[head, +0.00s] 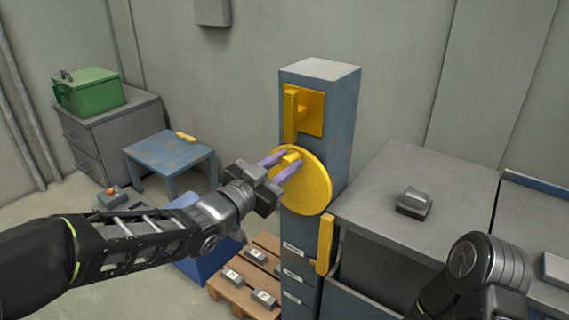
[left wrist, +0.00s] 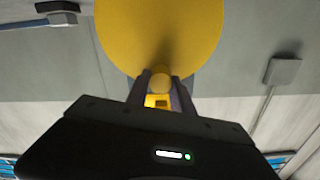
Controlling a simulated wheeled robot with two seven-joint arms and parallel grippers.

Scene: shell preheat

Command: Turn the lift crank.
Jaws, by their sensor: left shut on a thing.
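The lift crank is a round yellow disc (head: 318,183) on the front of a tall blue cabinet (head: 341,110). A small yellow handle (head: 291,157) stands out from the disc. My left gripper (head: 285,168) reaches in from the left, with its purple fingers on either side of the handle, shut on it. In the left wrist view the disc (left wrist: 158,35) fills the upper middle and the handle (left wrist: 158,88) sits between the fingers. My right gripper is not in view; only part of my right arm shows at the lower right.
A yellow plate with a bar (head: 308,112) is above the disc. A grey counter (head: 440,190) with a small grey block (head: 415,199) stands to the right. A pallet (head: 228,291) with several grey blocks lies below. A blue table (head: 157,152) and green box (head: 92,93) are at left.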

